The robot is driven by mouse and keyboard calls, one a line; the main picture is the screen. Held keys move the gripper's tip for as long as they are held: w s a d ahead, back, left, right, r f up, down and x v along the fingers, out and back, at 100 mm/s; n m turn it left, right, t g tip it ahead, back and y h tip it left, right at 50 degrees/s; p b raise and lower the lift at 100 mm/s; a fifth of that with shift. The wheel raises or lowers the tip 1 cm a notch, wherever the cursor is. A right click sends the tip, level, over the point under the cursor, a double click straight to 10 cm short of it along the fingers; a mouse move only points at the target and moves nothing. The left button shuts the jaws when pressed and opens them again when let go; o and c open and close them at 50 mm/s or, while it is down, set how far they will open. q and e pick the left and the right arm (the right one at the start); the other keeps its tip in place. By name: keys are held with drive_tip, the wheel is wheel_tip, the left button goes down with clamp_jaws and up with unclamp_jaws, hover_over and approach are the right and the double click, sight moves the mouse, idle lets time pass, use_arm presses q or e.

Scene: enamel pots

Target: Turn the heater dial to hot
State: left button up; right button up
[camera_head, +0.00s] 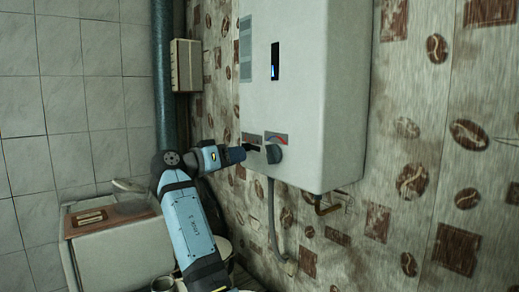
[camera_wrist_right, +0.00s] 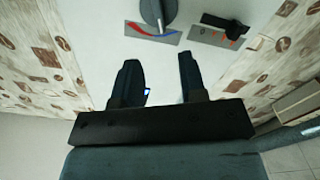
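The white heater (camera_head: 300,75) hangs on the patterned wall. Its grey round dial (camera_head: 273,154) sits low on the front, by a label with a blue-to-red arc (camera_head: 277,138). In the right wrist view the dial (camera_wrist_right: 152,12) is at the top edge, partly cut off, with the arc label beside it. My right gripper (camera_head: 255,148) is close to the dial from the left in the head view. In the wrist view its two fingers (camera_wrist_right: 158,62) are apart with nothing between them, short of the dial. I cannot tell the dial's exact setting. My left gripper is out of view.
A second, black knob (camera_wrist_right: 226,25) on its own label sits next to the dial. Pipes (camera_head: 273,220) run below the heater. A blue-grey vertical pipe (camera_head: 163,75) and a small wall box (camera_head: 186,65) stand left of it.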

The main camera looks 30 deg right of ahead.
sight(266, 152)
drive_tip(key=d+p, duration=0.1)
drive_tip(key=d, duration=0.2)
drive_tip(key=d+p, duration=0.1)
drive_tip(key=d, duration=0.2)
drive_tip(key=d+p, duration=0.1)
drive_tip(key=d, duration=0.2)
drive_tip(key=shift+w, duration=0.35)
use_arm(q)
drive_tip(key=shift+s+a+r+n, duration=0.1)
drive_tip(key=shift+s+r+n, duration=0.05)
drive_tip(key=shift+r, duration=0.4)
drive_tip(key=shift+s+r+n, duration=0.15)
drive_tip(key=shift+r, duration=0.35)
use_arm(e)
drive_tip(key=shift+d, duration=0.35)
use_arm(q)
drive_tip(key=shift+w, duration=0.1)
use_arm(e)
drive_tip(key=shift+c, duration=0.4)
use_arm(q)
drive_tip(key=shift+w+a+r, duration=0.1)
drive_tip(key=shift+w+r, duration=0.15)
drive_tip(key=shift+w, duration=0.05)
use_arm(e)
clamp_jaws()
